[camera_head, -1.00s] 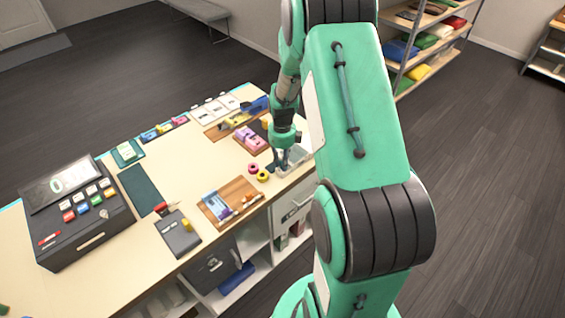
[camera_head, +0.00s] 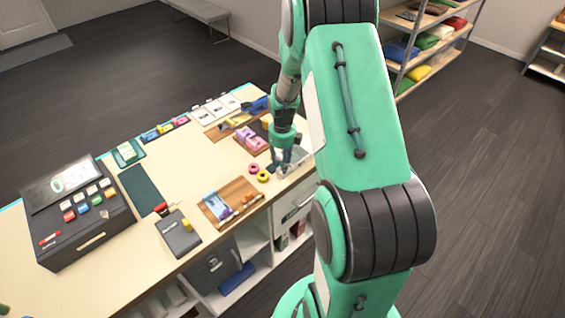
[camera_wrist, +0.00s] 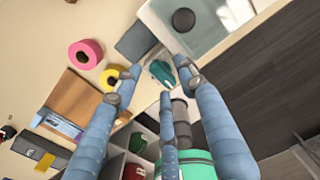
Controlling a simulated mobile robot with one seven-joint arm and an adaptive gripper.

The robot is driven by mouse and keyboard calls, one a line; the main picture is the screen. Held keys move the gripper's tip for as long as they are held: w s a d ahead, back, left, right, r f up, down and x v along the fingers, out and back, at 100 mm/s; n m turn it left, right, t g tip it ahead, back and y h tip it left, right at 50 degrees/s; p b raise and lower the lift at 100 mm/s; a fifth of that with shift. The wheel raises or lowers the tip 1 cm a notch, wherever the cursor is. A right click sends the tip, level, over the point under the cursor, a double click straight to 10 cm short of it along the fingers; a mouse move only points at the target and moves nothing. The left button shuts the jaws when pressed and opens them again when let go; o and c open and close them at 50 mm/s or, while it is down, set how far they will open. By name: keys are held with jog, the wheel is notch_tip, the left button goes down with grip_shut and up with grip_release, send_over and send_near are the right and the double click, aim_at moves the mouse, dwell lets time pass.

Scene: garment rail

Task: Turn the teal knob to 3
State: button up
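In the wrist view, a small teal piece (camera_wrist: 162,72), which looks like the teal knob, shows between my fingertips near the table's edge. My gripper (camera_wrist: 156,80) has three blue fingers spread apart around it, with gaps visible and no clear contact. In the head view, my gripper (camera_head: 282,160) points down at the table's right end, beside a clear tray. The knob cannot be made out there, as my gripper covers that spot. The knob's scale, numbers and pointer cannot be read.
A clear tray (camera_wrist: 208,18) with a dark round piece lies just beyond the knob. A grey-blue block (camera_wrist: 135,42), a pink roll (camera_wrist: 85,54) and a yellow roll (camera_wrist: 113,78) are close on the left. A wooden board (camera_head: 228,196) and cash register (camera_head: 75,212) stand farther left.

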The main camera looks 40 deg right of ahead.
notch_tip(320, 180, up, 12)
dwell(0.9)
dwell(0.3)
jog(key=s+a+r+n+t+b, duration=0.1)
jog(key=s+a+r+n+b, duration=0.15)
jog(key=a+r+n, duration=0.65)
jog(key=s+a+r+n+t+b, duration=0.2)
jog(key=s+a+r+n, duration=0.2)
jog(key=a+r+n, duration=0.45)
jog(key=s+a+r+n+t+b, duration=0.1)
jog(key=s+a+n+t+b, duration=0.1)
jog(key=s+a+n, duration=1.2)
jog(key=s+n+b, duration=0.1)
jog(key=s+n, duration=0.1)
jog(key=n, duration=0.2)
jog(key=shift+a+t, duration=0.25)
jog(key=shift+t, duration=0.05)
